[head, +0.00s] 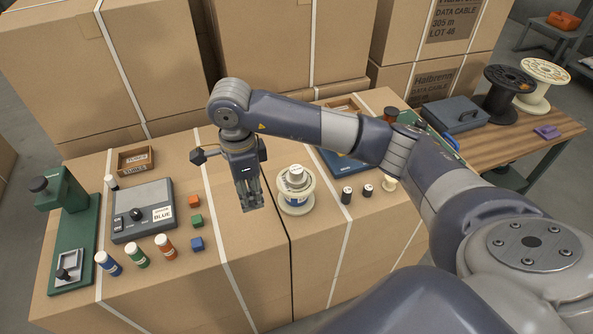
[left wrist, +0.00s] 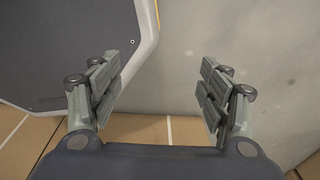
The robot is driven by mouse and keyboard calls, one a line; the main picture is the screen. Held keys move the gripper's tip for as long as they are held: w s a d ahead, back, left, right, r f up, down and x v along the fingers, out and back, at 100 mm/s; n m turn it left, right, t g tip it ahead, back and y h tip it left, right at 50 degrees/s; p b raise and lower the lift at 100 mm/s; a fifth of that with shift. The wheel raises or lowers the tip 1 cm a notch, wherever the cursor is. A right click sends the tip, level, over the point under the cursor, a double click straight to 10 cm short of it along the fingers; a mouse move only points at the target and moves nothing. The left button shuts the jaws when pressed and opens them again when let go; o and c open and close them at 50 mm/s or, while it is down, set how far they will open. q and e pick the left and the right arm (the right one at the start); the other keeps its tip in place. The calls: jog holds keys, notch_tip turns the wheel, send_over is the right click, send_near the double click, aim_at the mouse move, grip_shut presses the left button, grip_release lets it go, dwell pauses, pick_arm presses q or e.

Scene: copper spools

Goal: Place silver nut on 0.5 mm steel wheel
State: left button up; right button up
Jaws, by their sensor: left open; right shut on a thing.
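My right gripper (head: 252,203) points down over the cardboard box top, just left of a cream spool. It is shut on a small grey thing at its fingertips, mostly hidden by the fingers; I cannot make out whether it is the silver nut. The cream spool (head: 295,205) stands upright with a blue label, and a smaller white-and-silver piece (head: 296,176) sits on it. I cannot read which spool is the 0.5 mm steel wheel. My left gripper (left wrist: 162,95) is open and empty in the left wrist view, and is not seen in the head view.
Left of the gripper are colored cubes (head: 196,221), several capped bottles (head: 137,256), a grey device (head: 145,210) and a green stand (head: 70,235). Right of the spool stand small dark spools (head: 347,195). A wooden table (head: 500,150) holds larger spools and a grey case (head: 455,113).

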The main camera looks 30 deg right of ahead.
notch_tip(320, 180, up, 2)
jog(key=w+r+m+b, duration=0.1)
jog(key=w+m, duration=0.1)
jog(key=m, duration=0.6)
jog(key=m+p, duration=0.3)
jog(key=m, duration=0.5)
send_over(296, 168)
jog(key=shift+a+r, duration=0.25)
jog(key=shift+r, duration=0.2)
jog(key=shift+d, duration=0.25)
jog(key=shift+f, duration=0.25)
notch_tip(296, 168, down, 3)
jog(key=shift+r+p, duration=0.1)
jog(key=shift+p, duration=0.8)
jog(key=shift+f, duration=0.35)
jog(key=o, duration=1.2)
pick_arm(q)
jog(key=r, duration=0.2)
jog(key=d+r, duration=0.1)
jog(key=shift+s, duration=0.25)
pick_arm(e)
jog(key=shift+o, duration=0.2)
